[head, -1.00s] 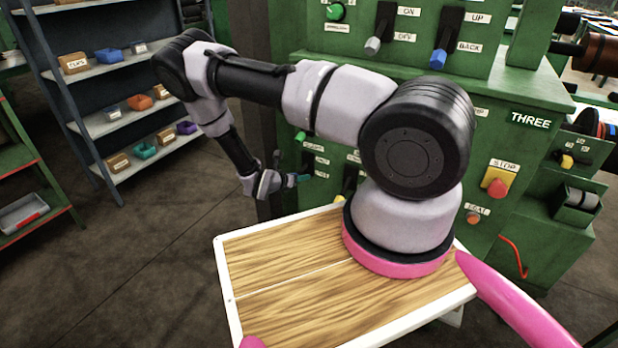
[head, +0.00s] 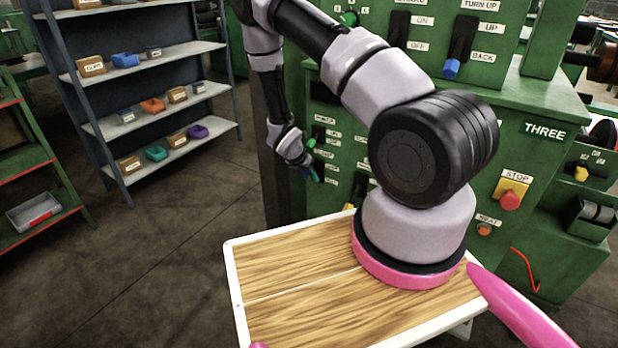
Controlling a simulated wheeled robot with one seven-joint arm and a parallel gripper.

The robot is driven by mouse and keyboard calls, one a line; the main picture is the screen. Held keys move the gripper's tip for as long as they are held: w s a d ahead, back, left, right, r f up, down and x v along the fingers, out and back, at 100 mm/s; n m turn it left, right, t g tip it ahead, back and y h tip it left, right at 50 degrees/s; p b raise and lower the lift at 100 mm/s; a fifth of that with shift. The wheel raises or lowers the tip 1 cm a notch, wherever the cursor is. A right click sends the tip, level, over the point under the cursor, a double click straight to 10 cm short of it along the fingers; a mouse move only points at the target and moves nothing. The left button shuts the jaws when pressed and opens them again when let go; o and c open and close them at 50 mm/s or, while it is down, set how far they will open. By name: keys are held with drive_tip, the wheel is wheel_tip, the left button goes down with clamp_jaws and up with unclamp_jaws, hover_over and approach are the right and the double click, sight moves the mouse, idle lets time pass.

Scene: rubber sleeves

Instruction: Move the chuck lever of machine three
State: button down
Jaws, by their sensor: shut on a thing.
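Machine three (head: 550,100) is the green machine with the sign THREE, and its control panel faces me. My gripper (head: 315,171) is at the lower left of this panel, at a group of small labelled levers. It is small and seen from the side, shut on what looks like the chuck lever, with teal and green showing at its tip. My gripper and wrist hide most of that lever, and its label is too small to read. A green knob (head: 310,143) shows just above the gripper.
A yellow box with a red stop button (head: 510,199) is at right. A shelf with bins (head: 160,118) stands at left, with open floor before it.

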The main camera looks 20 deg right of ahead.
idle(0.3)
drive_tip(key=shift+c, duration=2.2)
unclamp_jaws()
drive_tip(key=shift+r, duration=0.1)
drive_tip(key=v, duration=1)
drive_tip(key=shift+r, duration=0.3)
drive_tip(key=shift+a, duration=0.1)
